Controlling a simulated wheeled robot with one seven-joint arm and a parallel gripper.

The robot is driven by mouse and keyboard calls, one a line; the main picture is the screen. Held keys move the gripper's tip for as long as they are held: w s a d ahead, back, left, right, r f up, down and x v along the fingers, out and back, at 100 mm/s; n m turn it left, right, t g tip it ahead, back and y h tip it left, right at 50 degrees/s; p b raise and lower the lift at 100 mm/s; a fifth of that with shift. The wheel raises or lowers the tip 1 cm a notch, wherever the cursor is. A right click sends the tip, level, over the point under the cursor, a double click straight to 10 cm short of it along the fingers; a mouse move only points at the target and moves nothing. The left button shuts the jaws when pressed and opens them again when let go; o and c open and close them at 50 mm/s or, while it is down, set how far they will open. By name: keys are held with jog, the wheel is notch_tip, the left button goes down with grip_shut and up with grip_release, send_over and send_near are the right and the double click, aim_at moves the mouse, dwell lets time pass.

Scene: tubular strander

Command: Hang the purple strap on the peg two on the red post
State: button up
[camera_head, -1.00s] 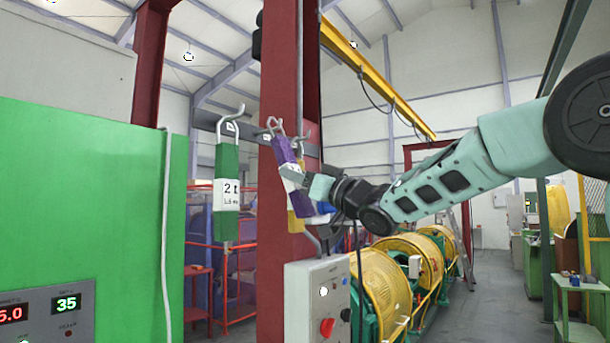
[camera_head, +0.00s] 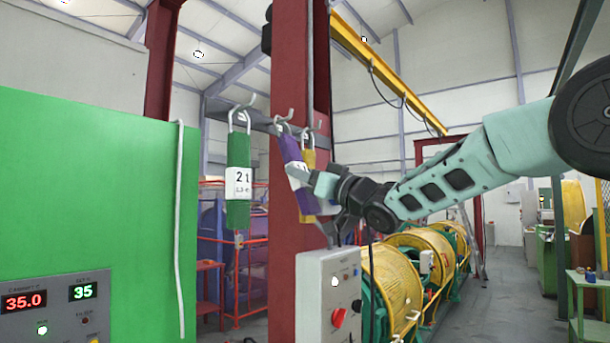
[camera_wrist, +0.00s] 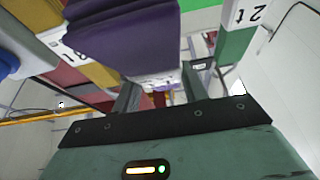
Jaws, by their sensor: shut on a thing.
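The purple strap (camera_head: 289,149) has a white label and a wire loop at its top. It hangs slightly tilted in front of the red post (camera_head: 298,70). Its loop is at the middle hook (camera_head: 283,120) of the rail; I cannot tell if the hook bears it. My gripper (camera_head: 299,175) is shut on the strap's lower part, from the right. In the wrist view the purple strap (camera_wrist: 130,38) fills the top middle, above my fingers (camera_wrist: 158,92). Peg numbers cannot be read.
A green strap (camera_head: 238,205) hangs on the left hook. A yellow strap (camera_head: 309,160) hangs close behind and right of the purple one. A grey control box (camera_head: 318,290) with a red knob stands below my gripper. A green cabinet (camera_head: 90,190) fills the left.

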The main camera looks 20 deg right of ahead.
jog(key=o, duration=1.3)
